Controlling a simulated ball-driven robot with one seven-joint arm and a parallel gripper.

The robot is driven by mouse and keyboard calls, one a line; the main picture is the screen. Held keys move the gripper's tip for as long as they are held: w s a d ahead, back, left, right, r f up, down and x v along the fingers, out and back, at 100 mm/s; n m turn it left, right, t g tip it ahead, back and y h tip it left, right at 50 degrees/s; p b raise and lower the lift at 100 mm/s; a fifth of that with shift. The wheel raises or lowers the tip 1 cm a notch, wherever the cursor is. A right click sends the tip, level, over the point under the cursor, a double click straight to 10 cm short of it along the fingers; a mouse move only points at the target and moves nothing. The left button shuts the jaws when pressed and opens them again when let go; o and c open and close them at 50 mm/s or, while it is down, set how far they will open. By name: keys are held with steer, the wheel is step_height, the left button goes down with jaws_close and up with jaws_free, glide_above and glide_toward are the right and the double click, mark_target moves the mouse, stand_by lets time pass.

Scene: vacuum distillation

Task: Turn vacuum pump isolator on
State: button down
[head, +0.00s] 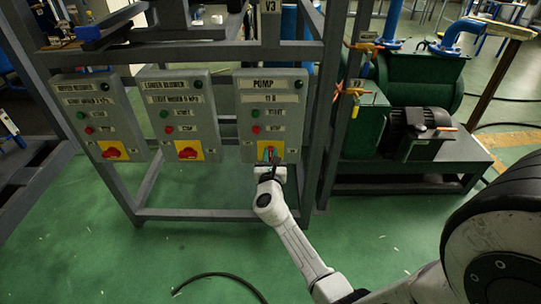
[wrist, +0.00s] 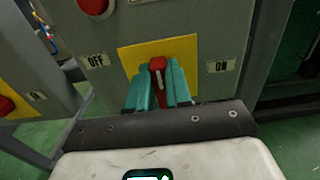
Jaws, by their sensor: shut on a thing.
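The pump panel (head: 272,100) is the rightmost of three grey control boxes on the frame. Its isolator is a red knob (wrist: 158,64) with a white mark on a yellow plate (wrist: 190,50). The OFF label (wrist: 95,61) is left of the plate and the ON label (wrist: 221,66) is right of it. The knob stands about upright, its white mark pointing roughly up between the labels. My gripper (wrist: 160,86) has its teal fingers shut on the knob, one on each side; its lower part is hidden. In the head view my gripper (head: 269,157) covers most of the knob.
Two similar boxes with red isolator knobs, the conser blower panel (head: 180,100) and another blower panel (head: 98,105), hang to the left. A grey frame post (head: 327,110) stands close right, with a green pump (head: 420,85) beyond. A black hose (head: 215,275) lies on the green floor.

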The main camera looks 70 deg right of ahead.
steer(key=shift+s+d+f+m+b, duration=0.1)
steer(key=shift+s+f+m+b, duration=0.2)
steer(key=shift+m+b, duration=2.55)
steer(key=shift+s+d+f+m+b, duration=0.1)
steer(key=shift+s+f+m+b, duration=0.15)
steer(key=shift+m+b, duration=2.55)
steer(key=shift+s+d+f+m+b, duration=0.1)
steer(key=shift+s+f+m+b, duration=0.15)
steer(key=shift+m+b, duration=2.6)
steer(key=shift+m+p, duration=0.4)
steer(key=shift+m, duration=0.2)
steer(key=c, duration=1.1)
jaws_free()
steer(key=shift+o, duration=0.3)
